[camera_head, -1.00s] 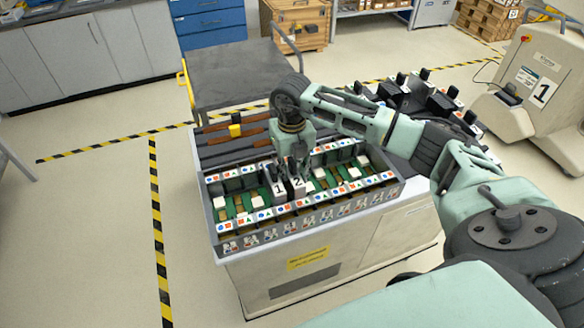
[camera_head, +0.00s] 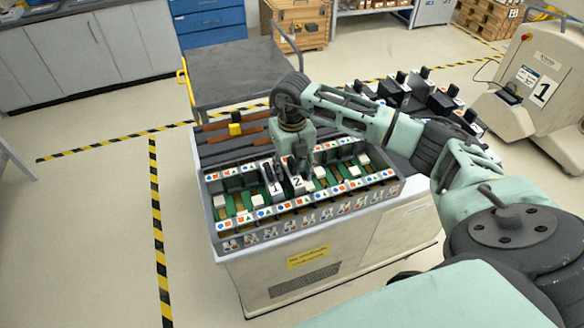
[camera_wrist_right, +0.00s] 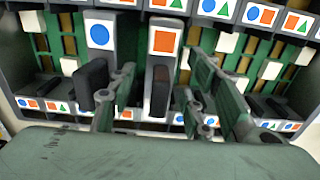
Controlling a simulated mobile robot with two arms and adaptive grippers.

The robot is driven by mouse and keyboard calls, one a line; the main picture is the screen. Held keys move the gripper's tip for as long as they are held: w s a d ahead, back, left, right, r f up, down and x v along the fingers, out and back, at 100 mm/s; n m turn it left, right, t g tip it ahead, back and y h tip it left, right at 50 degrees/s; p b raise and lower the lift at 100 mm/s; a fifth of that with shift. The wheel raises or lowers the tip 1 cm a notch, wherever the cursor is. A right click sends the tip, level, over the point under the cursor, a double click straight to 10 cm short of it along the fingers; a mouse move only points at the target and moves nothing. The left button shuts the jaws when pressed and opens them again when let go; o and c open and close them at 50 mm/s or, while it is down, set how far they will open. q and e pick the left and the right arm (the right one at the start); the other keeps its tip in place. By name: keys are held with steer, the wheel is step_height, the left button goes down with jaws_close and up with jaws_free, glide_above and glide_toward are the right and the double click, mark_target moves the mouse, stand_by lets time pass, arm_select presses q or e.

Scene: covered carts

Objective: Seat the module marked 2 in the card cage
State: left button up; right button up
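The module marked 2 (camera_head: 298,183) stands upright in the card cage (camera_head: 224,241), right of the module marked 1 (camera_head: 276,188). My right gripper (camera_head: 298,163) is directly above and behind it. In the right wrist view, a module with an orange square (camera_wrist_right: 164,42), apparently the one marked 2, has its black handle between the fingers of my right gripper (camera_wrist_right: 158,100). The fingers stand apart with gaps on both sides of the handle. A module with a blue circle (camera_wrist_right: 99,36) is just left. The lower ends of the modules are hidden. My left gripper is out of view.
The cage holds rows of green slots with coloured symbol labels. Several black modules (camera_head: 440,102) stand on the surface at the right.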

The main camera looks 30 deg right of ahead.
step_height(320, 180, up, 12)
stand_by(0.7)
stand_by(0.4)
